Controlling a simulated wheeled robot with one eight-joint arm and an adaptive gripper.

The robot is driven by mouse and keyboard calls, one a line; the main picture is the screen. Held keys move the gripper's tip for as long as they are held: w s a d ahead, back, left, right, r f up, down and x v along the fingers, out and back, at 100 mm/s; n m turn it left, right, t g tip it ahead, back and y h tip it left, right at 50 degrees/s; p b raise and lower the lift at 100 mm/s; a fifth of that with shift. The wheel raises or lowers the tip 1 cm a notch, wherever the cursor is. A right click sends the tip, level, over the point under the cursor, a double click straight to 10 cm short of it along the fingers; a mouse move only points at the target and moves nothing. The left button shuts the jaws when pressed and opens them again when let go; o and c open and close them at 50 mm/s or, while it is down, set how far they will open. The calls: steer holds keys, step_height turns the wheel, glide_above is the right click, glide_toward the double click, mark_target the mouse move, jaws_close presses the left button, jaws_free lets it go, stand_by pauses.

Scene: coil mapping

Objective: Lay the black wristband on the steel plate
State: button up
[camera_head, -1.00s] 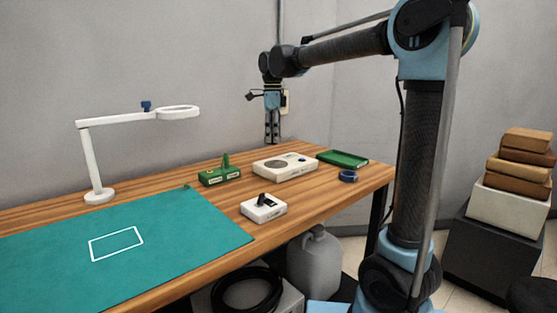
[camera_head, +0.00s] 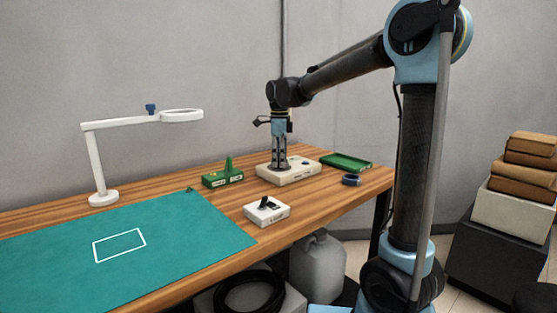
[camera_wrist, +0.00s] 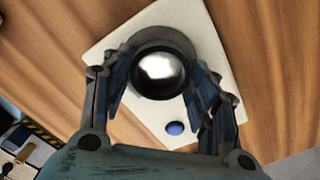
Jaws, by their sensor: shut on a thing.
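My gripper (camera_head: 281,167) points straight down over the white box (camera_head: 297,175) near the back of the table.
A blue button (camera_wrist: 174,128) sits on the same box. Around it are a green holder (camera_head: 222,178), a green tray (camera_head: 346,162), a dark blue ring (camera_head: 350,180) and a small white box (camera_head: 266,211). A teal mat (camera_head: 180,230) and a white lamp (camera_head: 97,165) lie left.

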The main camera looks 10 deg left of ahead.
steer(key=shift+f, duration=0.1)
steer(key=o, duration=0.9)
steer(key=shift+c, duration=0.2)
step_height(320, 180, up, 12)
